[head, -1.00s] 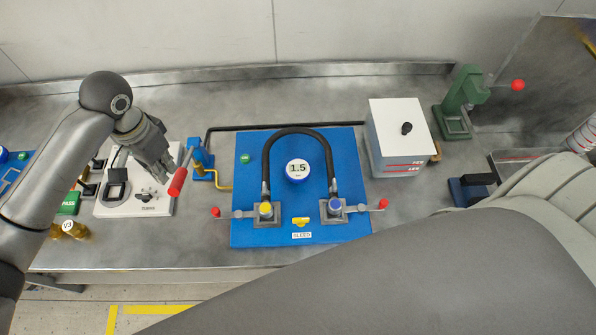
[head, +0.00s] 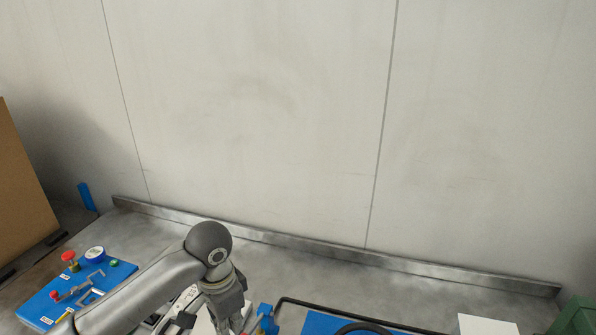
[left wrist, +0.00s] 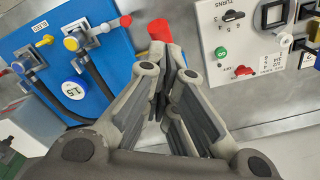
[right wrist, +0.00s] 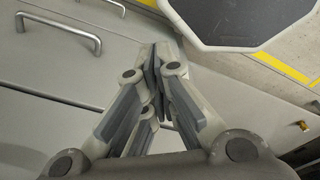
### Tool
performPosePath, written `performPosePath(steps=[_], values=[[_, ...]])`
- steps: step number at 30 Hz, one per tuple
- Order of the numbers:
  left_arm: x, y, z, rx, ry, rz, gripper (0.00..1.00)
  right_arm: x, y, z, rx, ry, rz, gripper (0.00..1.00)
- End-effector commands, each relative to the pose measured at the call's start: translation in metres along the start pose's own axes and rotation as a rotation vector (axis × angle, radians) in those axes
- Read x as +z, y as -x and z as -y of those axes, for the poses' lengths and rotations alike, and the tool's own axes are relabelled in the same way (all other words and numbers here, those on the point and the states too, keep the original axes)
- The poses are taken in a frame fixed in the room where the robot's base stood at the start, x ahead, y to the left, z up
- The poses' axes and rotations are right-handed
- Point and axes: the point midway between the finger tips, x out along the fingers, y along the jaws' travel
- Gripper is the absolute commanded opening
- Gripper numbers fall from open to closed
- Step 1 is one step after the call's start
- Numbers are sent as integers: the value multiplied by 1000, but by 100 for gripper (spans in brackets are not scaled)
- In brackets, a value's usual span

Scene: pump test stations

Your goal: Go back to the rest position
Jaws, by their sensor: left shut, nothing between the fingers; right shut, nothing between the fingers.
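My left gripper (left wrist: 168,72) is shut and empty in the left wrist view. A red handle (left wrist: 160,30) shows right beyond its fingertips; I cannot tell whether they touch. The blue bleed panel (left wrist: 35,50) with its round gauge (left wrist: 73,90) is to the left, and a white switch panel (left wrist: 245,55) is to the right. In the head view the left arm reaches over the bench, its gripper (head: 236,325) cut by the bottom edge. My right gripper (right wrist: 155,65) is shut and empty in front of grey drawers; the head view does not show it.
A blue board (head: 75,295) with a red knob lies on the bench at left. A metal ledge (head: 330,245) runs along the pale wall. A brown board (head: 22,190) stands at far left. A drawer handle (right wrist: 60,35) is at the right wrist view's upper left.

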Motion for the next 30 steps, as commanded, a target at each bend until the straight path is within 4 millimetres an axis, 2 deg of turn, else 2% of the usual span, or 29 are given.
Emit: performPosePath(steps=[9, 17, 23, 26, 30], values=[[-2, -46, -61, 74, 13, -152, 0, 0, 0, 0, 0, 0, 0, 0], [13, -73, -98, 108, 127, -292, 0, 0, 0, 0, 0, 0, 0, 0], [42, -88, -112, 101, 270, -361, 0, 0, 0, 0, 0, 0, 0, 0], [63, -95, -114, 82, 352, -378, 0, 0, 0, 0, 0, 0, 0, 0], [101, -104, -116, 39, 471, -380, 0, 0, 0, 0, 0, 0, 0, 0]])
